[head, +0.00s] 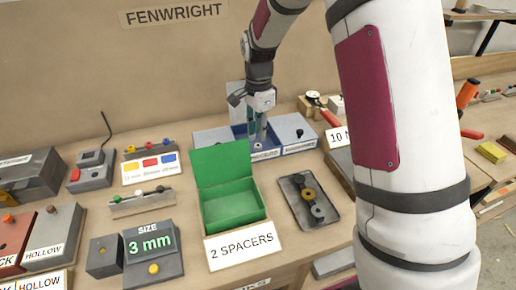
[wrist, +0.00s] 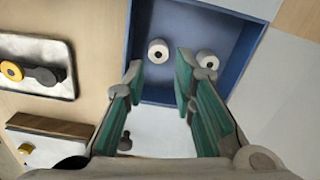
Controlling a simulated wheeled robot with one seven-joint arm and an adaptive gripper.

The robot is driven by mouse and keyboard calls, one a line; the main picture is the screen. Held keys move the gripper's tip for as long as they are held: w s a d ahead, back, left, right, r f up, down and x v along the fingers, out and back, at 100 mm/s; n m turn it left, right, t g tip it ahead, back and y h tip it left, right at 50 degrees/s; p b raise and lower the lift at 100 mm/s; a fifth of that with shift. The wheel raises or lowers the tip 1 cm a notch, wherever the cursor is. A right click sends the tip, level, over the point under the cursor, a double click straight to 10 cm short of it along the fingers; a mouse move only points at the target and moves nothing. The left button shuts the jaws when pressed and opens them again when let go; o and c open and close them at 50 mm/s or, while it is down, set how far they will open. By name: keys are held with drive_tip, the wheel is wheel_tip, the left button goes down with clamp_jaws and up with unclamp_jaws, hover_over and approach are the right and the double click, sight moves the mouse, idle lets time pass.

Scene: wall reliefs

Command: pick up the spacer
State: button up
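Two pale round spacers with dark centre holes lie in a blue-lined compartment (wrist: 185,22). One spacer (wrist: 158,51) shows ahead of and between my fingertips in the wrist view. The other spacer (wrist: 208,59) is to its right, partly hidden behind my right finger. My gripper (wrist: 159,74) is open, with green-padded fingers apart and nothing between them. In the head view my gripper (head: 257,133) points down into the blue compartment, with a pale spacer (head: 258,146) at its fingertips. Whether the fingers touch anything cannot be told.
An open green box (head: 233,207) labelled "2 SPACERS" stands in front. A display (head: 151,245) reads "3 mm". A dark tray (head: 299,181) with a yellow ring and dark round parts lies right of the box. Labelled grey compartments flank the blue one.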

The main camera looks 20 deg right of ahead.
sight(258, 145)
drive_tip(key=shift+s+a+f, duration=0.1)
drive_tip(key=shift+f, duration=2.6)
drive_tip(key=shift+c, duration=0.4)
drive_tip(key=c, duration=0.4)
